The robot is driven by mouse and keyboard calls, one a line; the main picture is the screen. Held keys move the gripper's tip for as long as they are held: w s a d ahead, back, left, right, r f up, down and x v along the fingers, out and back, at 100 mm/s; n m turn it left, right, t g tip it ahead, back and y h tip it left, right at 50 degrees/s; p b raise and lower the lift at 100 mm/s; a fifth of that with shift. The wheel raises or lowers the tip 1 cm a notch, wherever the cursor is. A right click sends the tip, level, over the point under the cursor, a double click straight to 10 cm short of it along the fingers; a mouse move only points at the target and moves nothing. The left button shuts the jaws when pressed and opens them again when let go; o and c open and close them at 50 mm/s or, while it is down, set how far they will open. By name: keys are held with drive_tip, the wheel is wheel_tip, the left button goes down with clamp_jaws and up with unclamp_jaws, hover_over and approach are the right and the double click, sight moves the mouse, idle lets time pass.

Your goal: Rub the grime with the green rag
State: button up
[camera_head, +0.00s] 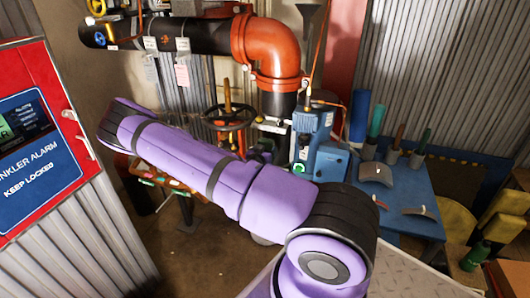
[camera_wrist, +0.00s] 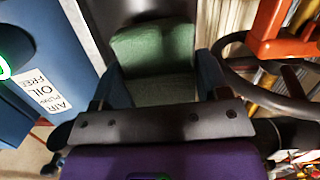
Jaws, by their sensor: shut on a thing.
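The green rag (camera_wrist: 155,45) fills the space between the two fingers of my gripper (camera_wrist: 158,82) in the wrist view. It looks like a thick folded pad, darker green at the top and greyer below. My gripper is shut on it. In the head view my purple arm crosses the middle, and I cannot make out the gripper or the rag behind it. I cannot pick out the grime in either view. A blue unit (camera_wrist: 35,90) with a white label stands close at the left of the gripper in the wrist view.
A dark handwheel (camera_head: 228,117) sits below the black and orange pipe (camera_head: 265,45); it also shows close at the right in the wrist view (camera_wrist: 240,65). A blue table (camera_head: 408,190) with tools stands right. A red alarm cabinet (camera_head: 45,130) stands left.

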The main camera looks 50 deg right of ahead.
sight(279, 147)
drive_tip(key=shift+w+d, duration=0.3)
drive_tip(key=shift+d, duration=0.35)
drive_tip(key=shift+s+d, duration=0.25)
drive_tip(key=shift+s, duration=0.35)
drive_tip(key=shift+s+d, duration=0.25)
drive_tip(key=shift+s, duration=0.4)
drive_tip(key=shift+s+d, duration=0.25)
drive_tip(key=shift+s, duration=0.35)
drive_tip(key=shift+w+a+r, duration=0.1)
drive_tip(key=shift+w+a, duration=0.2)
drive_tip(key=shift+w, duration=0.7)
drive_tip(key=shift+w+a+r, duration=0.1)
drive_tip(key=shift+w+a, duration=0.15)
drive_tip(key=shift+w, duration=0.75)
drive_tip(key=shift+c, duration=0.3)
drive_tip(key=s, duration=0.1)
drive_tip(key=s+d, duration=0.1)
drive_tip(key=s, duration=0.2)
drive_tip(key=shift+d+f, duration=0.1)
drive_tip(key=shift+d, duration=0.15)
